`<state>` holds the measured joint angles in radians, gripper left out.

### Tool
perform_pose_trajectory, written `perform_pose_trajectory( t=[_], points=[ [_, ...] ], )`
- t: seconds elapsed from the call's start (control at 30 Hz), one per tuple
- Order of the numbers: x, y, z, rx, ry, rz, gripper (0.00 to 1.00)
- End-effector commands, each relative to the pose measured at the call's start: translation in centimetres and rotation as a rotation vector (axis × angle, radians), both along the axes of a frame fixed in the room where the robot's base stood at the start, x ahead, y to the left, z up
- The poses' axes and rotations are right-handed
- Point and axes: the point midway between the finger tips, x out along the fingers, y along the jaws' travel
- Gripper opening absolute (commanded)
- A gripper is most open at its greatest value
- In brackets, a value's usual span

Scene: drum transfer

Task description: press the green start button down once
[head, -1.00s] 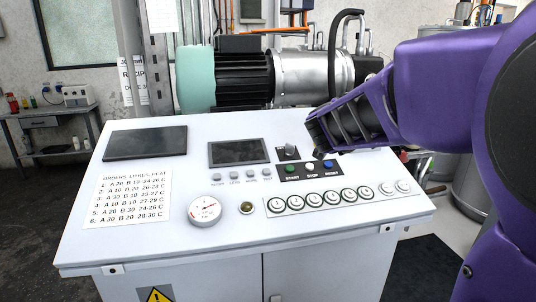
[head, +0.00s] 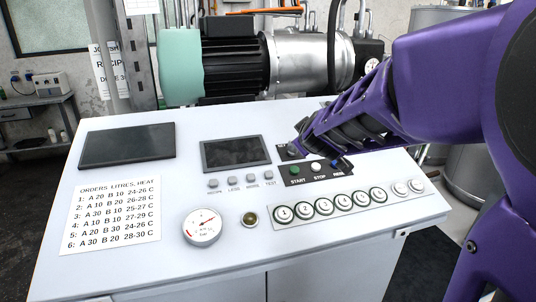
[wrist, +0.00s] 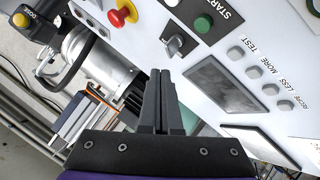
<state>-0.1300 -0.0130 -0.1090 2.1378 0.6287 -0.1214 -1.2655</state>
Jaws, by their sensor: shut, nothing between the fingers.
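The green start button (head: 295,170) sits at the left end of a dark strip on the sloped white panel, above the label START. It also shows in the wrist view (wrist: 203,24), up and right of the fingertips, and looks raised. My gripper (head: 299,147) is above the panel, just behind the green button in the head view, partly covering the dark strip. In the wrist view my gripper (wrist: 161,72) has its two dark fingers together with nothing between them, apart from the button. Its exact height over the panel is hard to tell.
A white stop button (head: 316,167) and a blue button (head: 335,163) sit right of the green one. A rotary knob (wrist: 178,42) lies between fingertips and button. A red emergency knob (wrist: 123,14) shows upper left. A pump (head: 300,58) stands behind the panel.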

Motion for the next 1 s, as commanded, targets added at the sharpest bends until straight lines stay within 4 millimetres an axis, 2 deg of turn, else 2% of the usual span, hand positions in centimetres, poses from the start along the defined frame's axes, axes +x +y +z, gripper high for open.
perform_pose_trajectory(
  t=[0.5, 0.7, 1.0],
  points=[
    [2.0, 0.4, -6.5, 0.002, 0.0, -0.001, 0.0],
    [2.6, 0.5, -7.9, 0.001, -0.001, -0.002, 0.0],
    [2.8, 0.5, -8.2, 0.003, -0.002, -0.001, 0.0]
  ],
)
